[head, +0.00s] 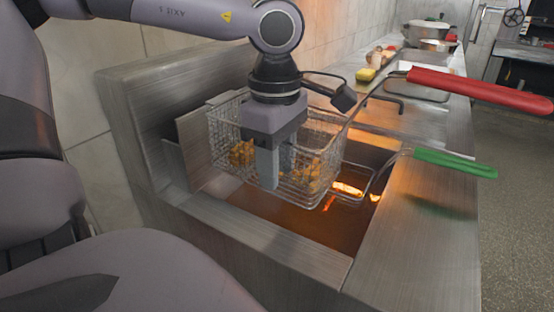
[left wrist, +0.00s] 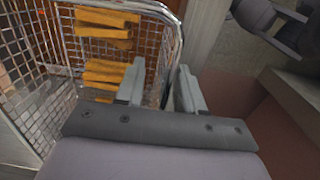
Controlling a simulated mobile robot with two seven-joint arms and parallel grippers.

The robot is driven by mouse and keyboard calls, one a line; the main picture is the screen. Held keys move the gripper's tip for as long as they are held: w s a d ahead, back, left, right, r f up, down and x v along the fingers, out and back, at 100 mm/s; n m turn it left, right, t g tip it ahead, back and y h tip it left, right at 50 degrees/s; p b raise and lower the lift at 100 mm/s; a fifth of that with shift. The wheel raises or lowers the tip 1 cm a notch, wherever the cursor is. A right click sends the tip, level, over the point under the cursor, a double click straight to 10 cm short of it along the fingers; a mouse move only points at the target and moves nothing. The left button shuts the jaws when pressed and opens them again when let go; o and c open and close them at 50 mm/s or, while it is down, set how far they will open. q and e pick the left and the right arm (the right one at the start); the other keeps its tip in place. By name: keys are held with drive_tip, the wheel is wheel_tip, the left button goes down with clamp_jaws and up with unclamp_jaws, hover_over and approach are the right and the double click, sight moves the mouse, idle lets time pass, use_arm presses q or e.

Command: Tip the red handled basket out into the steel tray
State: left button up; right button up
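The red handled basket (head: 225,131) is a wire basket with golden fried pieces inside. It hangs above the fryer well, its red handle (head: 480,90) reaching out to the right. My left gripper (head: 275,168) points down at the basket's near side. In the left wrist view its fingers (left wrist: 161,90) stand apart with the basket's rim (left wrist: 179,40) running between them, and a gap shows. Whether a finger touches the rim is unclear. A shallow steel tray (head: 432,95), partly hidden behind the red handle, lies on the counter. My right gripper is out of view.
A green handle (head: 450,162) belongs to a second wire basket (head: 357,190) low in the glowing fryer well. A yellow sponge (head: 365,75), small items and pots (head: 428,32) stand along the back counter. The steel counter front right (head: 415,260) is clear.

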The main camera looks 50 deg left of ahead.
use_arm(q)
drive_tip(key=shift+s+r+p, duration=0.1)
drive_tip(key=shift+r+p, duration=0.4)
drive_tip(key=shift+r, duration=3.1)
